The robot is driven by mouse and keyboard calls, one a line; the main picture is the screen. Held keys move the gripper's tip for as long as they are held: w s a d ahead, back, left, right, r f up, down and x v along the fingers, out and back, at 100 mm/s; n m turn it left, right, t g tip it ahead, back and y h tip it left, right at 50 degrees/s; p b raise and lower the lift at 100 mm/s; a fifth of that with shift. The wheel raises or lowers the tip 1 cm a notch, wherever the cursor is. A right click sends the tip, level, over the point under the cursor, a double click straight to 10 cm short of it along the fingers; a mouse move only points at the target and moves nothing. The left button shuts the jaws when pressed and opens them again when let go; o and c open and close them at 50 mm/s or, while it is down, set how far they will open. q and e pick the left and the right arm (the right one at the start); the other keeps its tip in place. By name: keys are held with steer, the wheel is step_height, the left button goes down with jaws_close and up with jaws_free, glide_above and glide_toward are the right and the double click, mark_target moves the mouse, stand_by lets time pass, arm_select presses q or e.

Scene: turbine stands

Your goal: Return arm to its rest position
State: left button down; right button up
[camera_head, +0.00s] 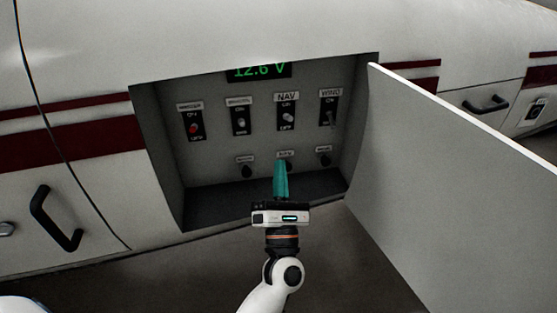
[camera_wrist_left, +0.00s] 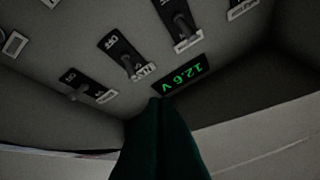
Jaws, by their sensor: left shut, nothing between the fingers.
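My left gripper (camera_head: 280,166) is at the lower middle of the head view, in front of the open compartment. Its teal fingers are together, with nothing between them, and point up at the panel (camera_head: 215,160). The tips overlap the area just under the lower middle knob; I cannot tell whether they touch anything. In the left wrist view the shut fingers (camera_wrist_left: 157,110) rise from the bottom edge, below the display (camera_wrist_left: 184,76), which appears upside down. My right gripper is not in view.
The panel has several labelled switches, including NAV (camera_head: 288,118) and WIND (camera_head: 329,112), and small knobs below. A green 12.6 V display (camera_head: 259,71) is on top. An open door panel (camera_head: 450,160) stands at right. A black handle (camera_head: 55,220) is at left. Floor is clear below.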

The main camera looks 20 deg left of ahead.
arm_select(q)
steer(key=shift+s+d+r, duration=0.1)
steer(key=shift+s, duration=0.35)
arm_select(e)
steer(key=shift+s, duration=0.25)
arm_select(q)
steer(key=shift+w, duration=0.1)
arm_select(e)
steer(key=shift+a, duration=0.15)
